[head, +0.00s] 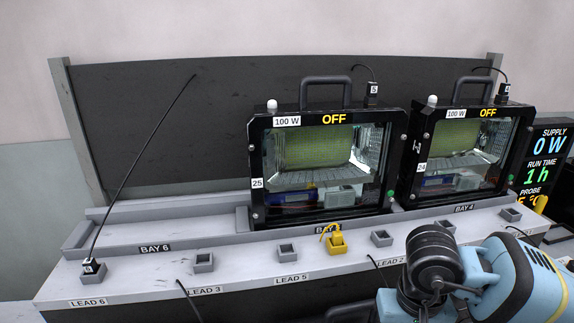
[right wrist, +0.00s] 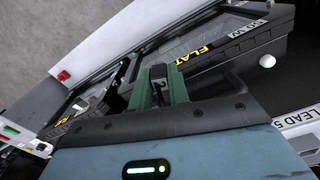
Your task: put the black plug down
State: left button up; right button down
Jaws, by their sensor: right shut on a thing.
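My right gripper (right wrist: 158,88) is shut on a black plug (right wrist: 159,72) with a pale number mark, held between its green fingers in the right wrist view. Dark housings with yellow FLAT signs (right wrist: 195,54) lie behind it; I cannot tell whether the plug touches anything. In the head view only my blue right arm shows at the lower right, its gripper out of frame. Other black plugs show there: one in the Lead 6 holder (head: 92,268), one marked 5 (head: 372,90) on housing 25 (head: 325,165), one (head: 503,93) on housing 24 (head: 460,155). My left gripper is not in view.
Empty grey holders (head: 204,262) (head: 287,253) (head: 381,238) line the ledge front. A yellow plug (head: 336,240) sits in a holder before housing 25. Bay 6 (head: 160,232) is empty. A supply display (head: 548,160) reads 0 W at the right.

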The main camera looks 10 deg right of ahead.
jog(key=s+a+f+n, duration=0.1)
jog(key=s+f, duration=0.1)
jog(key=f, duration=0.5)
jog(key=s+a+f+n, duration=0.1)
jog(key=f, duration=0.7)
jog(key=shift+s, duration=0.35)
jog(key=shift+s, duration=0.1)
